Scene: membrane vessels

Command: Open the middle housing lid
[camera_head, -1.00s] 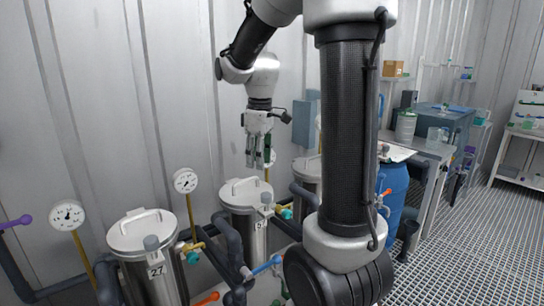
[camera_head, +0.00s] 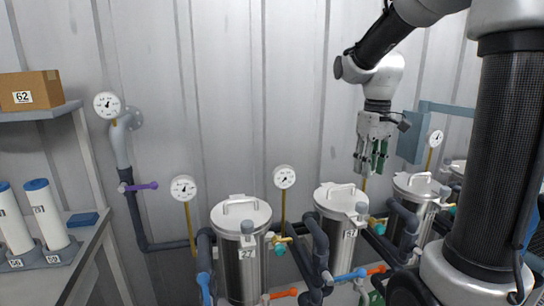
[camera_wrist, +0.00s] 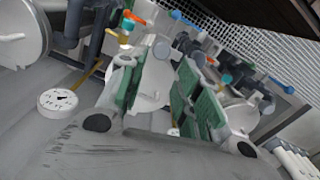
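Steel membrane housings with round handled lids stand in a row along the wall in the head view. The middle housing (camera_head: 322,245) has its lid (camera_head: 338,197) lying flat and shut, with a bar handle on top. A left housing (camera_head: 240,265) and a right housing (camera_head: 405,218) flank it, their lids also down. My gripper (camera_head: 371,172) hangs fingers-down above the row, clear of the lids and right of the middle handle in the picture. In the wrist view my gripper (camera_wrist: 163,92) has its green-padded fingers apart, with a pale lid (camera_wrist: 153,78) beyond the gap. It holds nothing.
Gauges on yellow stems, such as one gauge (camera_head: 284,177), rise behind the housings. Blue and orange valve handles and dark pipes crowd their fronts. A bench (camera_head: 88,246) with white cylinders and a shelf box (camera_head: 30,90) are at left. My arm covers the right side.

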